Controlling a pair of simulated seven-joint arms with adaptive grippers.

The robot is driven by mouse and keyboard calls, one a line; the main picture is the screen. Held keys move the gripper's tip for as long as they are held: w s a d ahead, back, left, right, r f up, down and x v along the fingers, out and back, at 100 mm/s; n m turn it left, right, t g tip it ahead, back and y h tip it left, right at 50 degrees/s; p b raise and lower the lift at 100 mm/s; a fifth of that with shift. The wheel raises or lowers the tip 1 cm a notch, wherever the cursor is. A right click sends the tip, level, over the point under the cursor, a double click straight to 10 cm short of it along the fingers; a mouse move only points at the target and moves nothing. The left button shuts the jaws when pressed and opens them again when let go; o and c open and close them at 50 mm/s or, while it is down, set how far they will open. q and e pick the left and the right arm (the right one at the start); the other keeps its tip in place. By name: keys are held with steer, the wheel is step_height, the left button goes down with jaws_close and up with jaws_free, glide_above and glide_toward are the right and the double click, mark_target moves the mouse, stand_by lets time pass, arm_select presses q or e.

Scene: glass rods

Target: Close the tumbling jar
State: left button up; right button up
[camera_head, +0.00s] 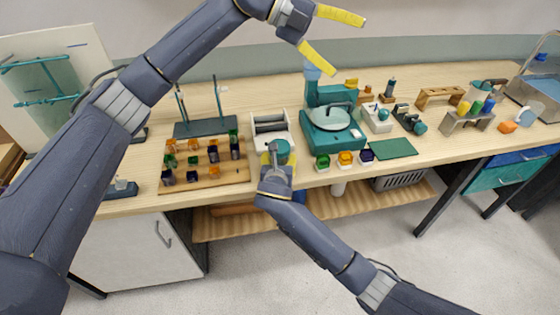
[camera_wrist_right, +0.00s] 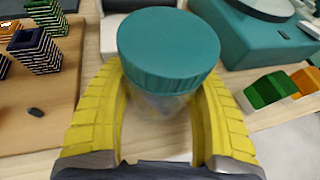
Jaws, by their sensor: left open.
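The tumbling jar has a wide teal lid and a clear body. In the right wrist view its lid (camera_wrist_right: 168,45) sits on top of the jar body (camera_wrist_right: 160,104), upright and covering the mouth; how tight it is cannot be seen. In the head view the teal lid (camera_head: 283,147) shows at the front of the bench. My right gripper (camera_wrist_right: 158,85) has its yellow fingers on both sides of the jar body, just under the lid, and appears shut on it. My left gripper (camera_head: 328,36) is open and empty, high above the bench, far from the jar.
A white roller stand (camera_head: 270,125) is behind the jar. A wooden board with coloured blocks (camera_head: 205,179) lies left. A teal machine (camera_head: 333,128) stands right, with small coloured blocks (camera_head: 345,159) before it and a green mat (camera_head: 393,149) beyond. The bench's front edge is close to the jar.

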steer(key=o, duration=0.5)
steer(key=shift+o, duration=0.2)
steer(key=shift+s, duration=0.1)
steer(key=v, duration=1.1)
steer(key=shift+s+r, duration=0.25)
steer(key=shift+s, duration=0.1)
